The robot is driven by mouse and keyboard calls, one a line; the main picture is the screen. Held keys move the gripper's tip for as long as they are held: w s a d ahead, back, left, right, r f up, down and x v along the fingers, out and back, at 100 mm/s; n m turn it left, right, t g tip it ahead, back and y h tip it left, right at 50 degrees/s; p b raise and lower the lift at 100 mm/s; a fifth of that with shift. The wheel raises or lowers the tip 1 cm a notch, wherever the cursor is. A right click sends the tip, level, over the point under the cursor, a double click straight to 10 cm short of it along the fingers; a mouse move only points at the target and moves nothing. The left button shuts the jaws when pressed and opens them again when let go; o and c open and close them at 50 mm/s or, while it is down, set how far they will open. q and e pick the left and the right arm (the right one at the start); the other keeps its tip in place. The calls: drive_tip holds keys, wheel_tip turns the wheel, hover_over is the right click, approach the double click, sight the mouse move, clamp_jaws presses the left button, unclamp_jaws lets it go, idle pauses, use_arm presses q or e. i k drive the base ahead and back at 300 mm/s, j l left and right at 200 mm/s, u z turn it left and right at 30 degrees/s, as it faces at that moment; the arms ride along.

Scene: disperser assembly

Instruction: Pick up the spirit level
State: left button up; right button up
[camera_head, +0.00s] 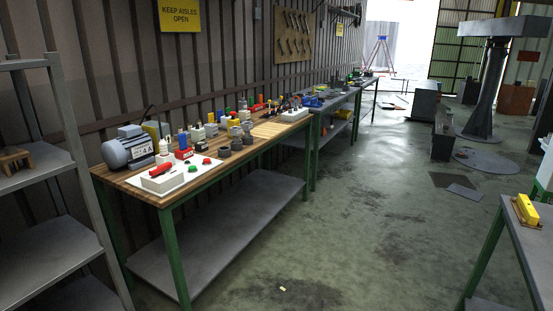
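A short yellow block-like object (527,209) lies on a brown base at the right edge of the picture, on the near right table (533,243). It may be the spirit level, but it is too small to be sure. No other thing in view can be clearly told as a spirit level. Neither of my grippers shows in the head view.
A long wooden-topped workbench (101,170) along the wall holds a grey motor (130,151), small bottles and many parts. A grey metal shelf (45,185) stands at the near left. The concrete floor (345,225) between bench and right table is mostly clear.

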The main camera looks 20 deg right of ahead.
sight(527, 209)
drive_tip(key=i+l+z, duration=0.2)
drive_tip(key=z, duration=0.25)
drive_tip(key=i+z, duration=0.65)
drive_tip(key=z, duration=0.2)
drive_tip(key=i+z, duration=0.25)
drive_tip(key=z, duration=0.2)
